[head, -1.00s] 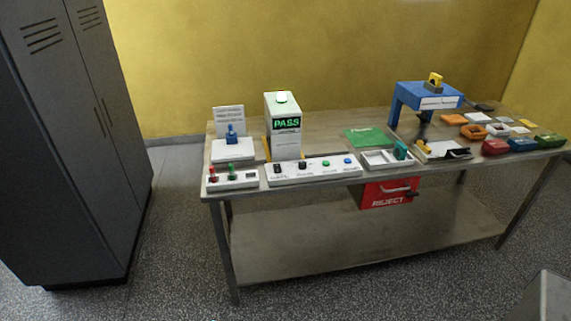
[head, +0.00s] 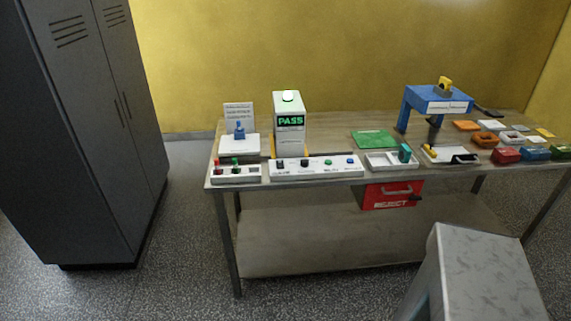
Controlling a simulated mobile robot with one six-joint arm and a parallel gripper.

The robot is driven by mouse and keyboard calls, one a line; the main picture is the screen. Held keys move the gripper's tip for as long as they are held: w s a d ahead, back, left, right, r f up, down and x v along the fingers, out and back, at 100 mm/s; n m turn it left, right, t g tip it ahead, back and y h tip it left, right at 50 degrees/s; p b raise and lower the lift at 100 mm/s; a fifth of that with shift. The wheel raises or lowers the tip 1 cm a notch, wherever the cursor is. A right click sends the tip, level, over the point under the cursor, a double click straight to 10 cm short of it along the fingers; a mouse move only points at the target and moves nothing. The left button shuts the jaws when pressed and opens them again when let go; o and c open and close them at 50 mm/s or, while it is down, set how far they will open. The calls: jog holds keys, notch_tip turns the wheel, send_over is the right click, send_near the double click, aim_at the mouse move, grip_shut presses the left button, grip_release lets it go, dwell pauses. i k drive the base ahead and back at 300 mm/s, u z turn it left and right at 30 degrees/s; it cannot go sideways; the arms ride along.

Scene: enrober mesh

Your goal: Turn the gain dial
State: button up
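A long white control panel (head: 316,172) lies along the front edge of the table, left of its middle. It carries two dark knobs, a left knob (head: 278,163) and a right knob (head: 305,161), then a green button (head: 328,161) and a blue button (head: 350,160). The labels are too small to read, so I cannot tell which knob is the gain dial. Behind the panel stands a white unit (head: 288,135) with a green PASS display. My gripper is not in view.
Left of the panel is a small box (head: 236,178) with red and green controls. A grey block-like shape (head: 480,270) fills the near lower right; I cannot tell what it is. A dark locker (head: 70,130) stands at left. Open floor (head: 185,270) lies between.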

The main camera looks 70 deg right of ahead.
aim_at(305, 162)
jog(key=z, duration=1.3)
jog(key=k, duration=0.1)
jog(key=u, duration=2.55)
jog(key=k, duration=0.95)
jog(key=z, duration=1.65)
